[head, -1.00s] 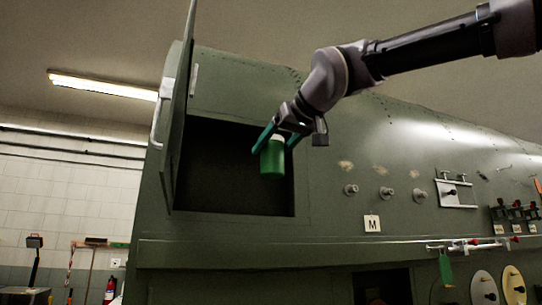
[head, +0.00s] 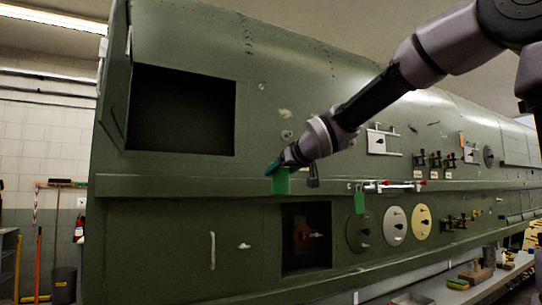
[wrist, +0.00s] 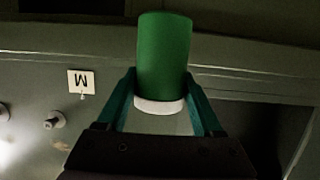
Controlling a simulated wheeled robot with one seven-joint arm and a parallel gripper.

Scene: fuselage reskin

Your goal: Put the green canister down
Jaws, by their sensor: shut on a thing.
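The green canister (head: 281,184) is a small cylinder; its white cap shows in the wrist view, where the canister (wrist: 163,55) stands between the two teal fingers. My gripper (head: 277,170) is shut on it near the cap end (wrist: 160,106). In the head view it is in front of the green fuselage side, below and right of the upper square opening (head: 182,112). Whether the canister touches the ledge behind it I cannot tell. The wrist hides most of the cap in the head view.
A lower opening (head: 305,262) with a round reddish fitting inside is beneath the canister. A ledge (head: 150,185) runs along the fuselage. A bench (head: 470,290) with small items stands lower right.

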